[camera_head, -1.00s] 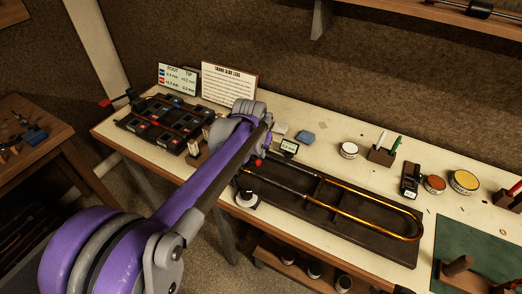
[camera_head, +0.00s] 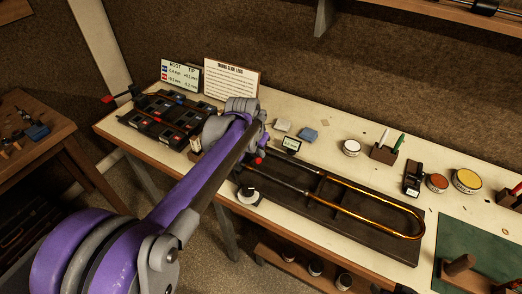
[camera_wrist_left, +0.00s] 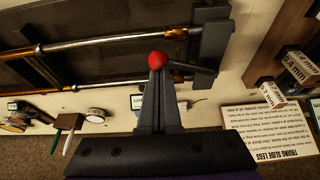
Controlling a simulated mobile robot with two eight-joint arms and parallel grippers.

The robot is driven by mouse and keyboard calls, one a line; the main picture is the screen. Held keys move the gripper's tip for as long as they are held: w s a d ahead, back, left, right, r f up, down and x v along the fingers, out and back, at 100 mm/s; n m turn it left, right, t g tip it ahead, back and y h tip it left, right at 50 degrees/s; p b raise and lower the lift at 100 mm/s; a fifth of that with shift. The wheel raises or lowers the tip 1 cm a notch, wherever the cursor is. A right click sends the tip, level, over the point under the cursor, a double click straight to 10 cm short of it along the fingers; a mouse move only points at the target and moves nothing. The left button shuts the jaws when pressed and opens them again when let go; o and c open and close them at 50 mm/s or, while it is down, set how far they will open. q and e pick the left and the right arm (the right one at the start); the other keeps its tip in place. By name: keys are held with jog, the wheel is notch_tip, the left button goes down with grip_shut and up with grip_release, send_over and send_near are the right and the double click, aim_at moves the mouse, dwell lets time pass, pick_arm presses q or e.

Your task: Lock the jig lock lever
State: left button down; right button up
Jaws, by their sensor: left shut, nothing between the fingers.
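The jig (camera_head: 330,212) is a dark board on the bench, holding a brass trombone slide (camera_head: 380,232). The lock lever's red knob (camera_head: 259,160) shows at the jig's left end, beside my left gripper. In the left wrist view the red knob (camera_wrist_left: 157,60) is right at the tips of my left gripper (camera_wrist_left: 158,75), and the dark lever arm (camera_wrist_left: 195,68) runs right from it. The fingers are together and empty. I cannot tell whether they touch the knob. In the head view my wrist hides the fingertips. My right gripper is not in view.
A small display (camera_head: 291,145) stands behind the jig. A rack of dark blocks (camera_head: 168,120) and two text cards, one of them white (camera_head: 231,79), are at the left. Tins (camera_head: 351,148) and a pen holder (camera_head: 383,153) stand at the back right.

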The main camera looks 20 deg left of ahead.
pick_arm(q)
jog(key=s+m, duration=0.1)
jog(key=a+m+h, duration=0.1)
jog(key=m, duration=0.1)
jog(key=shift+s+a, duration=0.1)
jog(key=shift+s, duration=0.3)
jog(key=s+a+m+g+h, duration=0.2)
jog(key=a+m, duration=0.3)
jog(key=m, duration=0.3)
jog(key=shift+s, duration=0.5)
jog(key=shift+a, duration=0.25)
jog(key=w+d+r, duration=0.1)
jog(key=w+d, duration=0.1)
jog(key=d, duration=0.2)
jog(key=v, duration=0.9)
jog(key=shift+a+r+p, duration=0.2)
jog(key=shift+a+p, duration=0.2)
jog(key=shift+s, duration=0.15)
